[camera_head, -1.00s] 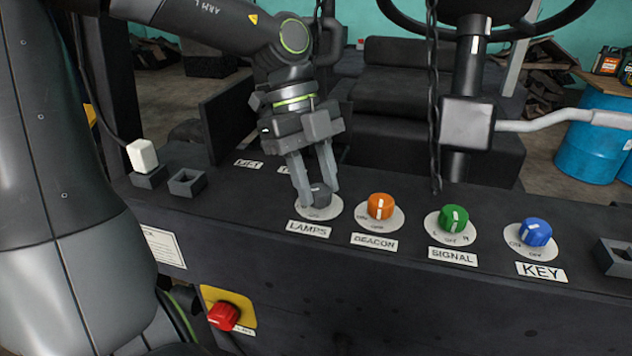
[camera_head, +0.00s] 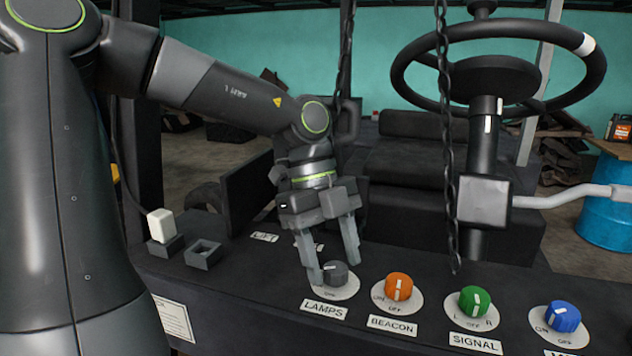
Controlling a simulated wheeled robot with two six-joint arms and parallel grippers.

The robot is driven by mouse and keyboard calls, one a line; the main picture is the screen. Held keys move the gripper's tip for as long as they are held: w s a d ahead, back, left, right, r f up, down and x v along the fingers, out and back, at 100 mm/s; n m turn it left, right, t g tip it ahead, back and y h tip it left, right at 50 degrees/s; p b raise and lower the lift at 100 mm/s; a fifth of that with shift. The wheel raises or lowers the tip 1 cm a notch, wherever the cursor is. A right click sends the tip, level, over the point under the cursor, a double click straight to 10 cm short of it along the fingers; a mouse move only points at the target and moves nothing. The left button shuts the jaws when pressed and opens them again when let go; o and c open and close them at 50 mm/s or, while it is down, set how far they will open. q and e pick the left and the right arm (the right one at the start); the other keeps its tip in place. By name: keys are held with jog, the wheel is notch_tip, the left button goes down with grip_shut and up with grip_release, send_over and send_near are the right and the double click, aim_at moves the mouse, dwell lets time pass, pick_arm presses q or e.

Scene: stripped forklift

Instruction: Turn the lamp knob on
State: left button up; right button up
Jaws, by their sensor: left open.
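The lamp knob (camera_head: 336,272) is a small dark grey dial on a white round plate above the LAMPS label (camera_head: 325,309). Its pointer direction is hard to make out. My left gripper (camera_head: 335,268) is open, with its fingers pointing down at the knob. One finger is at the knob's left side and the other is behind and to its right. I cannot tell whether either finger touches the knob. My right gripper is not in view.
To the right are the orange beacon knob (camera_head: 398,286), green signal knob (camera_head: 475,301) and blue knob (camera_head: 563,316). A white-topped switch (camera_head: 161,226) and an empty square socket (camera_head: 203,254) stand at left. A hanging chain (camera_head: 447,150) and steering wheel (camera_head: 500,60) are behind.

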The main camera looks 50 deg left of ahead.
pick_arm(q)
jog(key=b+v, duration=0.1)
jog(key=v, duration=1.6)
jog(key=shift+b, duration=0.4)
